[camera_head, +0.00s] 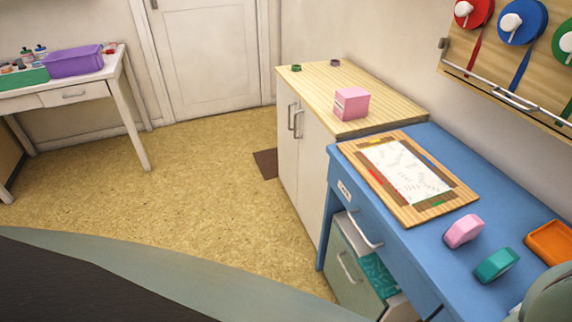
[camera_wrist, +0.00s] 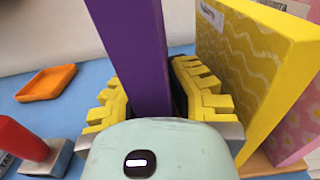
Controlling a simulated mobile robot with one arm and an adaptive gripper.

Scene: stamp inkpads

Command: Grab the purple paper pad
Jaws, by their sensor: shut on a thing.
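The purple paper pad (camera_wrist: 133,45) stands on edge in the wrist view, seen as a narrow purple strip. It rises between the stepped yellow fingers of my gripper (camera_wrist: 155,92). The gripper is shut on it, one finger on each side. The pad's lower part is hidden behind the pale gripper body. I cannot tell whether its bottom edge touches the blue desk top. I do not see the pad or the gripper's fingers in the head view.
A yellow wavy-patterned pad (camera_wrist: 240,60) stands close right of my gripper, with a pink flowered pad (camera_wrist: 295,125) beyond. A red-handled stamp (camera_wrist: 22,140) and an orange tray (camera_wrist: 45,84) are left. The blue desk (camera_head: 440,160) also bears a framed board (camera_head: 405,178).

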